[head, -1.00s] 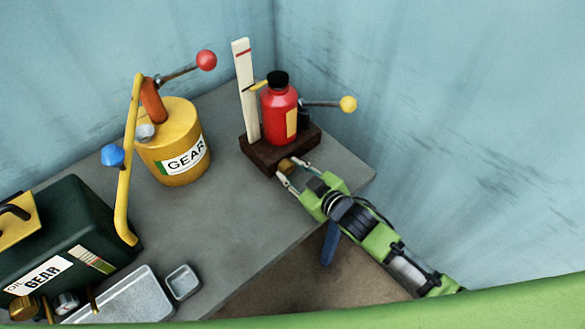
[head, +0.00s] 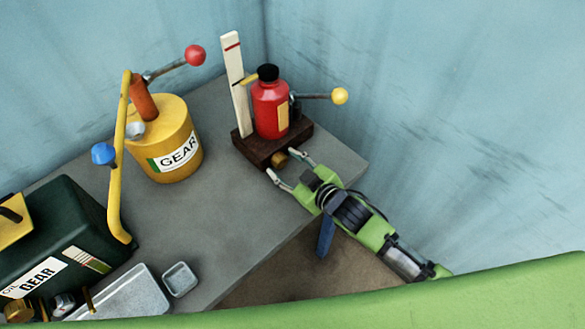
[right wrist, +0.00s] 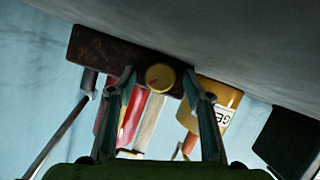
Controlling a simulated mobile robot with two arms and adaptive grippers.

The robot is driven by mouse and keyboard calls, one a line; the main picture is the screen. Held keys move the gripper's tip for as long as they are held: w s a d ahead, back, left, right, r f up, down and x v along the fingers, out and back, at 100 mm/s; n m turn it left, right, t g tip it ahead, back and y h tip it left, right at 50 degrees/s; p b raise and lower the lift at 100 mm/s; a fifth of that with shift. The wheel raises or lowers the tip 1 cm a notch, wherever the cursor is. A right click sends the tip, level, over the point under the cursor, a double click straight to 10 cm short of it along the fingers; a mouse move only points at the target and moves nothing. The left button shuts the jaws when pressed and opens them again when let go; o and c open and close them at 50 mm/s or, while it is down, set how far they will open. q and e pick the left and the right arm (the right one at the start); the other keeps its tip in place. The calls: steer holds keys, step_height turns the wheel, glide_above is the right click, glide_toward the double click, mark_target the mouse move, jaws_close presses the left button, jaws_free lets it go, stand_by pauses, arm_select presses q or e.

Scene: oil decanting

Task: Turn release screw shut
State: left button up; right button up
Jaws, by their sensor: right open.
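The release screw is a round brass knob (head: 279,160) on the front face of the dark brown base (head: 256,150) under the red bottle-shaped body (head: 270,112). My right gripper (head: 282,164) is open, one finger on each side of the knob. In the right wrist view both fingers show clear of the knob, with gaps on either side. My left gripper is in neither view.
A lever with a yellow ball (head: 340,96) sticks out right of the red body. A white upright strip (head: 234,85) stands at its left. A yellow GEAR can (head: 170,140), a dark green case (head: 60,225) and a small metal tray (head: 180,279) are further left on the grey table (head: 225,215).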

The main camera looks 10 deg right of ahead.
steer(key=v, duration=1.1)
steer(key=shift+s+d, duration=0.2)
steer(key=shift+s, duration=0.1)
